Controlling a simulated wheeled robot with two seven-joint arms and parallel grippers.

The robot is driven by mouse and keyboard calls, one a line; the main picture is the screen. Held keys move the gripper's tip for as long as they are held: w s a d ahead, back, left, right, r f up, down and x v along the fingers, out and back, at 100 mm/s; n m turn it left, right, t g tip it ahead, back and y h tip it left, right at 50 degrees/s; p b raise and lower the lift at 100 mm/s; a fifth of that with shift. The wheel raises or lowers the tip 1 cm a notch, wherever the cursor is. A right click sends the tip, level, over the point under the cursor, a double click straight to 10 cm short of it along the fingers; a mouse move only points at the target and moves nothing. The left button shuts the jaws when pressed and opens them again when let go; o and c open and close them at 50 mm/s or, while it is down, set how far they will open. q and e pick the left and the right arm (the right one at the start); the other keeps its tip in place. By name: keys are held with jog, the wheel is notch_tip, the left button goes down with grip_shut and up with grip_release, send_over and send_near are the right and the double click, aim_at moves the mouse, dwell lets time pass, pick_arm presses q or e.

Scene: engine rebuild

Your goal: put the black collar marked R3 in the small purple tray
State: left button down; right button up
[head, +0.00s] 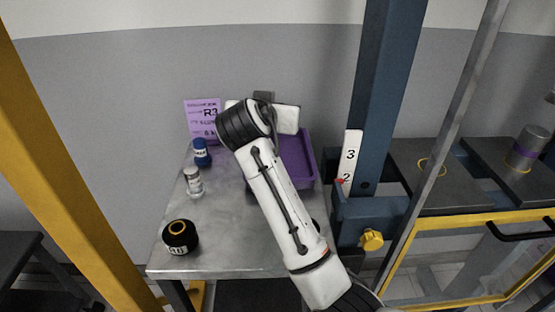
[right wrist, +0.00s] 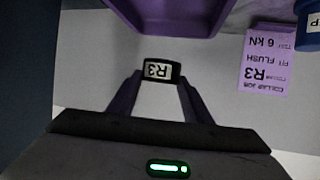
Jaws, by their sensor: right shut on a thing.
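The black collar marked R3 (right wrist: 160,72) is between the two fingers of my right gripper (right wrist: 159,80), which is shut on it. Its white R3 label faces the wrist camera and reads upside down there. The small purple tray (head: 304,165) stands on the right of the metal table, partly hidden behind my right arm. It also shows in the right wrist view (right wrist: 175,22), beyond the collar and apart from it in the picture. In the head view my right arm hides the fingers and the collar. My left gripper is not in view.
A purple R3 card (head: 203,113) stands at the table's back. A blue bottle (head: 202,154), a white bottle (head: 193,183) and a black round item with a yellow ring (head: 180,238) are on the left. A blue press post (head: 385,90) stands right of the tray. The table's front middle looks clear.

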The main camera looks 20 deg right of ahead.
notch_tip(320, 180, down, 6)
jog(key=shift+r, duration=0.15)
notch_tip(320, 180, down, 4)
jog(key=shift+r, duration=0.25)
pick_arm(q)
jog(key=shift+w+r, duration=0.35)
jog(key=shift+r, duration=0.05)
pick_arm(e)
jog(key=shift+f, duration=0.2)
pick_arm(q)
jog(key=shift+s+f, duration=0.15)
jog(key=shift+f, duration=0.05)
pick_arm(e)
jog(key=o, duration=1.4)
jog(key=shift+o, duration=0.2)
